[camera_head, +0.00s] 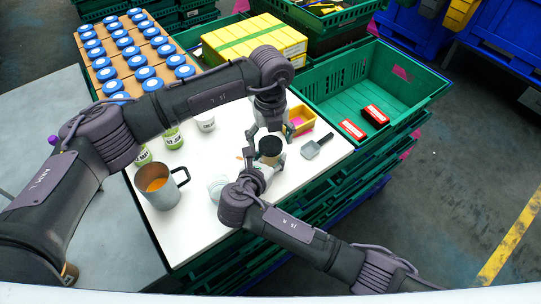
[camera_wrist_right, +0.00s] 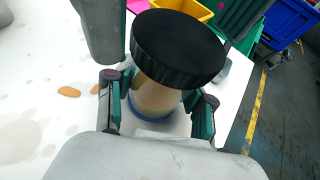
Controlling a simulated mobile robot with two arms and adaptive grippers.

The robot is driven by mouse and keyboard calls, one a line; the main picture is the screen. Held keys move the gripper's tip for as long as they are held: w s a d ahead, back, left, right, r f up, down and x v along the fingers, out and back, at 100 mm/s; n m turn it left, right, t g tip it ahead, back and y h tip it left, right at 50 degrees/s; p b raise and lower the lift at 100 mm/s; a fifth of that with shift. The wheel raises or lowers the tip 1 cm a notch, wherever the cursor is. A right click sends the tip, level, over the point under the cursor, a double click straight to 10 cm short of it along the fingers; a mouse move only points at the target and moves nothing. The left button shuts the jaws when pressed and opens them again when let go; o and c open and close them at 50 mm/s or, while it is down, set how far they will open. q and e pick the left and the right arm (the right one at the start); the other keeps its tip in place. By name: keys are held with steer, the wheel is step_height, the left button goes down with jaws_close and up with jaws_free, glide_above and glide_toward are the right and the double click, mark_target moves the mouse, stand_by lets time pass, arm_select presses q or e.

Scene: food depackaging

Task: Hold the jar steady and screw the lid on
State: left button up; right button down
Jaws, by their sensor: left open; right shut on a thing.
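The jar (camera_wrist_right: 155,98) has a pale beige body with a blue band near its base. The black lid (camera_head: 270,146) sits on top of the jar; it also shows large in the right wrist view (camera_wrist_right: 178,46). I cannot tell how far it is threaded. My right gripper (camera_head: 266,161) is shut on the jar's body, with one finger on each side below the lid. My left gripper (camera_head: 270,132) is open just above and around the lid, pointing down. One of its fingers shows beside the lid in the right wrist view.
A grey mug (camera_head: 160,190) with orange contents, a glass dish (camera_head: 217,188), small jars, a yellow tray (camera_head: 300,121) and a grey scoop (camera_head: 316,147) share the white table (camera_head: 185,235). A green crate (camera_head: 340,90) with red boxes stands behind. Brown spots mark the tabletop.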

arm_select(q)
steer(key=shift+f, duration=0.2)
steer(key=c, duration=1.2)
steer(key=m, duration=1.9)
steer(key=o, duration=1.3)
steer(key=shift+o, duration=0.2)
